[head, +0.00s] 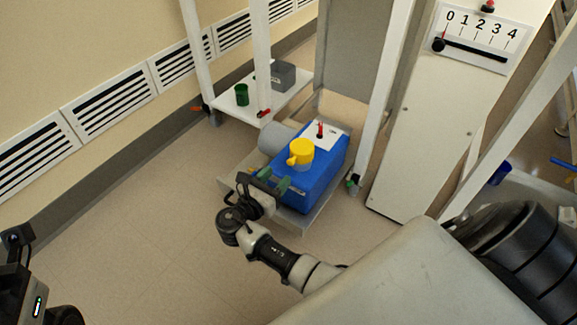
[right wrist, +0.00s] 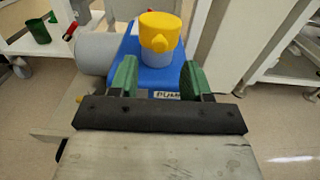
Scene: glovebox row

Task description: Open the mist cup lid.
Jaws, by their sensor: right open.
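The mist cup lid (head: 300,150) is a yellow cap with a rounded tab on its near side. It sits down over the pale grey-blue cup (right wrist: 159,58) on top of the blue pump body (head: 325,175). The yellow lid also shows in the right wrist view (right wrist: 160,25), upright and looking closed. My right gripper (head: 268,181) is open and empty, with green finger pads, just short of the pump's near end. In the right wrist view its two pads (right wrist: 157,77) stand apart on either side below the cup. My left arm shows only in part at the lower left; its fingers are not visible.
A grey cylinder (head: 276,138) adjoins the pump on the left. The pump stands on a grey tray (head: 297,222). A white shelf (head: 255,118) behind holds a green cup (head: 241,94) and a grey bin (head: 283,75). White posts and a panel flank the pump. Floor at left is clear.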

